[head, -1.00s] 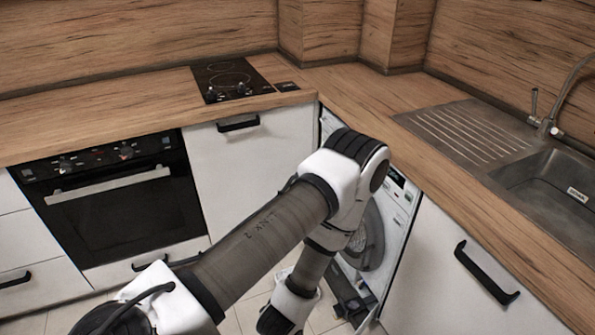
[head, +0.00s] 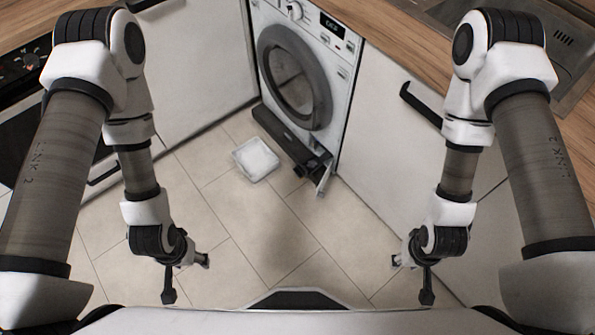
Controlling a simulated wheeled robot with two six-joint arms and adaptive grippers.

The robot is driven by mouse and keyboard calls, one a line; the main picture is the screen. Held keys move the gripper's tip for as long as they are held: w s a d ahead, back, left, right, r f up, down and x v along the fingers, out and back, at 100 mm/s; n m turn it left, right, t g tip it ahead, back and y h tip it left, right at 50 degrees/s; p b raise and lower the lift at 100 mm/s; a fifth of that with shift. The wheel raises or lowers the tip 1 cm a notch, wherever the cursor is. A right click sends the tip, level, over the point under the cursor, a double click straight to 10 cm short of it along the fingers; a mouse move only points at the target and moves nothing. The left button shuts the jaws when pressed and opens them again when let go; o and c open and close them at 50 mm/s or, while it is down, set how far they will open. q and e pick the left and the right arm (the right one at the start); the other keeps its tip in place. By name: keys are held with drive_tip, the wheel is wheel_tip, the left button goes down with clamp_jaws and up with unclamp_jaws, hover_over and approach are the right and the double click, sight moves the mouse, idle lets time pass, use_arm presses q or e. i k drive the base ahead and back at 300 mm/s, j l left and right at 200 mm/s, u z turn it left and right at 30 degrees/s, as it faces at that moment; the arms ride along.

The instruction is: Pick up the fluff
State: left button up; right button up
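I cannot make out any fluff in the head view. The washing machine (head: 333,62) stands at the back with its round door shut. At its foot a dark lower panel (head: 283,137) is swung out, and a small dark part (head: 318,166) shows at its right end. My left gripper (head: 187,279) hangs over the floor at left, its fingers spread and empty. My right gripper (head: 411,279) hangs at right in the same way, fingers spread and empty. Both are well in front of the machine and apart from it.
A shallow white tray (head: 256,160) lies on the tiled floor left of the open panel. A white cabinet with a black handle (head: 421,104) stands at right, close to my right arm. An oven (head: 22,125) is at left. The floor (head: 280,220) between my grippers is clear.

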sight(311, 165)
drive_tip(key=i+j+z, duration=0.2)
drive_tip(key=j+z, duration=0.2)
drive_tip(key=i+j+z, duration=0.15)
drive_tip(key=j+z, duration=0.25)
drive_tip(key=i+j+z, duration=0.1)
drive_tip(key=j+z, duration=0.3)
drive_tip(key=i+l+z, duration=0.15)
drive_tip(key=i+z, duration=0.2)
drive_tip(key=i, duration=0.15)
